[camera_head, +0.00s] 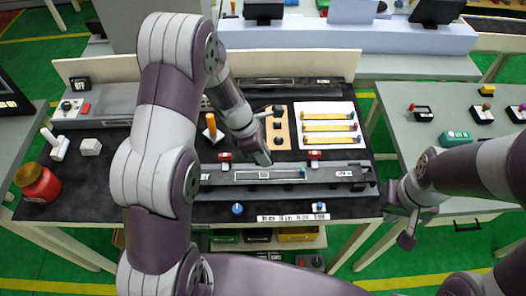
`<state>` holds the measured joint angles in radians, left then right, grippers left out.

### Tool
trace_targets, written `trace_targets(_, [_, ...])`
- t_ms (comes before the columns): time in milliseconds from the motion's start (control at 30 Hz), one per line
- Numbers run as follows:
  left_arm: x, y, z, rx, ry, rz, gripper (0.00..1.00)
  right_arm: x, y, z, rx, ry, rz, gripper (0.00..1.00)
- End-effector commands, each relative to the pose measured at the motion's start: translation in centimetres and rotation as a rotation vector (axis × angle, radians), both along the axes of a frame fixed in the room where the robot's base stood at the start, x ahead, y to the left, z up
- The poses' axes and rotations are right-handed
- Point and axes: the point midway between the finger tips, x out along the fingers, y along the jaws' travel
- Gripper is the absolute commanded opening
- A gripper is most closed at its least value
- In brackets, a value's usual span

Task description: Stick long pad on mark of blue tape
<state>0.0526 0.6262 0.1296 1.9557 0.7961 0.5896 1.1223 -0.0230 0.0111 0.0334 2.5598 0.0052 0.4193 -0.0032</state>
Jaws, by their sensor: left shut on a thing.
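A long dark grey bar (215,180) lies across the front of the black work mat. A pale outlined rectangle is on its top, with a small blue piece (303,173) at the right end, which looks like the blue tape. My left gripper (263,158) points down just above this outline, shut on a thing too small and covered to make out. I cannot tell whether it touches the bar. I cannot surely pick out the long pad. My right gripper (402,226) hangs off the table's right front corner, away from the bar; its fingers are unclear.
Two red clamps (314,155) stand along the bar's back edge. A white sheet with yellow strips (328,127) and a tan board with dark pieces (285,140) lie behind it. A blue knob (237,208) is in front. A red jar (38,183) stands at far left.

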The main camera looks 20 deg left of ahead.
Motion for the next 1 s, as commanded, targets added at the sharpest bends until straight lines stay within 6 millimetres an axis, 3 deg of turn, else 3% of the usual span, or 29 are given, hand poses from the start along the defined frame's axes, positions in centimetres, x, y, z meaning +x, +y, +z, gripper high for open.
trace_targets(167, [0.0, 0.0, 0.2, 0.001, 0.001, 0.002, 0.0, 0.0, 0.0, 0.6, 0.0, 0.0, 0.0, 0.0])
trace_targets(700, [0.0, 0.0, -5.6, 0.001, 0.0, 0.002, 0.0, 0.0, 0.0, -3.8, 0.0, 0.0, 0.0, 0.0])
trace_targets(1000, [0.0, 0.0, -6.6, 0.002, -0.001, 0.002, 0.0, 0.0, 0.0, -4.5, 0.0, 0.0, 0.0, 0.0])
